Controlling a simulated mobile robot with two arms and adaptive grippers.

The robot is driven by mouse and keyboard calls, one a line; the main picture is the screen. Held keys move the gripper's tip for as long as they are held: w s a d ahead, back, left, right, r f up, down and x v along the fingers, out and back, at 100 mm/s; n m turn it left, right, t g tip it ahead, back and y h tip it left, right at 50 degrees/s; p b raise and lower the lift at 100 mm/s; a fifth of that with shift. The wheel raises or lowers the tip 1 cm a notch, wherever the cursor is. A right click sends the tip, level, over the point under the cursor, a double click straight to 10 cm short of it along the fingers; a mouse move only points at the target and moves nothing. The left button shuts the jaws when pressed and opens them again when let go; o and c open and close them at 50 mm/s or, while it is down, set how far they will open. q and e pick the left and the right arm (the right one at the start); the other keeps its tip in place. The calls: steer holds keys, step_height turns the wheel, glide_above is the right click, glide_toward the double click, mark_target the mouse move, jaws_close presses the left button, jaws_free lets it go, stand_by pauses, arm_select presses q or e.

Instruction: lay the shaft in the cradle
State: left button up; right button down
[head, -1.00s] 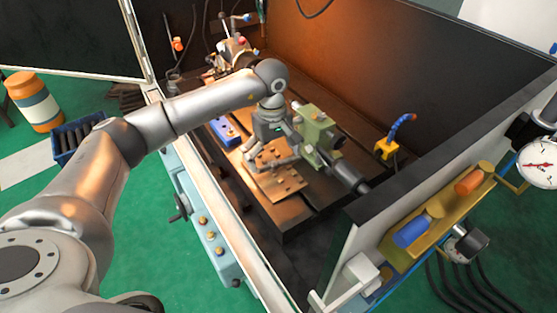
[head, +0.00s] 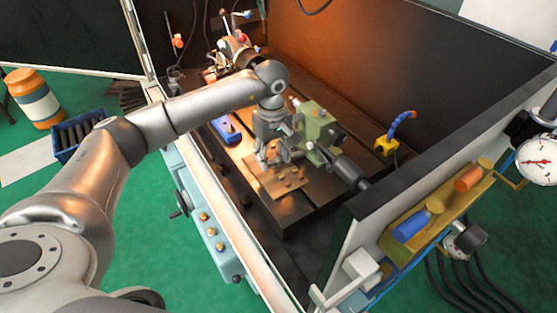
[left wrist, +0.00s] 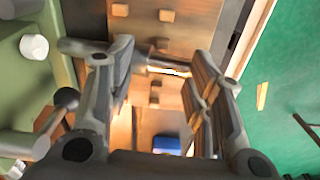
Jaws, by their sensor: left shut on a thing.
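My left gripper (head: 277,160) points down over a copper-coloured plate (head: 290,196) with several small raised blocks. I take this plate to be the cradle, though its shape is partly hidden by the gripper. In the left wrist view, the fingers (left wrist: 162,73) stand wide apart around a short, bright metallic piece (left wrist: 168,71). It spans the gap between the pads and looks like the shaft; most of it is hidden. The plate and its blocks (left wrist: 166,15) show beyond it. I cannot tell whether the shaft touches the plate. My right gripper is not in view.
A green tailstock (head: 315,125) stands close right of the gripper. A blue block (head: 226,128) lies to its left on the machine bed. The white enclosure edge (head: 240,225) runs in front. A yellow base with a blue hose (head: 387,145) is at the back right.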

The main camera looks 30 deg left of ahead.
arm_select(q)
steer(key=shift+d+f, duration=0.1)
steer(key=shift+c, duration=0.6)
steer(key=shift+w+r+b, duration=0.2)
steer(key=shift+r+b, duration=0.3)
steer(key=shift+r, duration=0.1)
steer(key=r, duration=0.1)
steer(key=r+b, duration=0.1)
steer(key=shift+s+a+r, duration=0.15)
steer(key=shift+a+r, duration=0.15)
steer(key=shift+a, duration=0.05)
jaws_close()
steer(key=s+a+r+b, duration=0.3)
steer(key=s+a+r, duration=0.5)
steer(key=a+r, duration=0.15)
steer(key=w+d+f+h+p, duration=0.4)
steer(key=d+p, duration=0.3)
steer(key=p, duration=0.5)
steer(key=shift+w+t+h, duration=0.3)
steer(key=shift+w+h, duration=0.3)
steer(key=shift+f, duration=0.1)
